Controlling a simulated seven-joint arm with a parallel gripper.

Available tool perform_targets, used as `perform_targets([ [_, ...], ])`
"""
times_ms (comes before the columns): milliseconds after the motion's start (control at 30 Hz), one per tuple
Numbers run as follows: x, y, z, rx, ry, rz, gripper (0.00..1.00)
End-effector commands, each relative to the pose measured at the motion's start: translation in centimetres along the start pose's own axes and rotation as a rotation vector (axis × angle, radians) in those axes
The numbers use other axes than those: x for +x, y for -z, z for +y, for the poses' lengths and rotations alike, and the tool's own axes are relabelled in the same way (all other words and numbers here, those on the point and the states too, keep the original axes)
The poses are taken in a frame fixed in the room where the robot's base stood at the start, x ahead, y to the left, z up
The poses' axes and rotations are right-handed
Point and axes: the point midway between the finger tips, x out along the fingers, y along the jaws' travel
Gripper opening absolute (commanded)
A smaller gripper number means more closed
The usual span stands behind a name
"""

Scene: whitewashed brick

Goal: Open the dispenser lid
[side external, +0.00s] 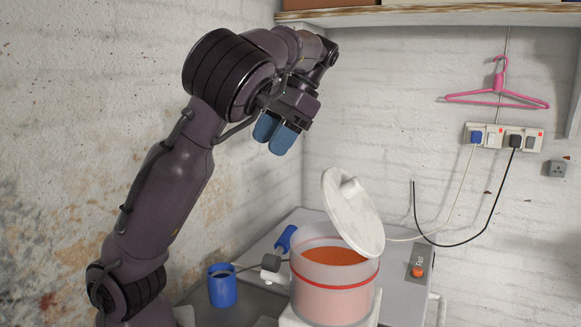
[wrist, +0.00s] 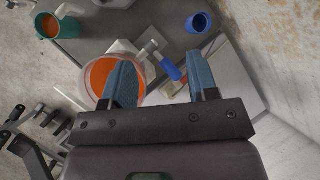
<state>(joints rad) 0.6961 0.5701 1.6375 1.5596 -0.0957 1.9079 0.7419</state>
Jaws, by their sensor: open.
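The dispenser (side external: 330,304) is a pinkish, see-through round tub with a red band, standing on the counter with orange contents. Its white round lid (side external: 352,222) stands steeply tilted up at the right of the rim, so the mouth is uncovered. In the wrist view the dispenser's orange contents (wrist: 98,75) show partly behind a finger; I cannot make out the lid clearly there. My gripper (side external: 276,136) is open and empty, well above and to the left of the dispenser, touching nothing. Its blue fingers are spread in the wrist view (wrist: 158,62).
A blue cup (side external: 222,290) stands left of the dispenser, near a blue-handled tool (side external: 285,238). A teal cup (wrist: 47,26) shows in the wrist view. Cables hang from wall sockets (side external: 503,137) at right. A shelf (side external: 430,16) runs overhead; brick walls close the corner.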

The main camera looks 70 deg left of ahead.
Motion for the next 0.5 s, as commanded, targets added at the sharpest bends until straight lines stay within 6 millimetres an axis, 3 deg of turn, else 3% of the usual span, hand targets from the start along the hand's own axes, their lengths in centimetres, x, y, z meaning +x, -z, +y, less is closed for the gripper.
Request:
perform_targets([
  [267,1.1,0.5,-0.5,0.019,-0.036,0.008,0.54],
  [400,4.6,2.0,-0.7,0.08,-0.138,0.053,0.54],
  [500,7.2,2.9,0.5,0.139,-0.219,0.126,0.54],
])
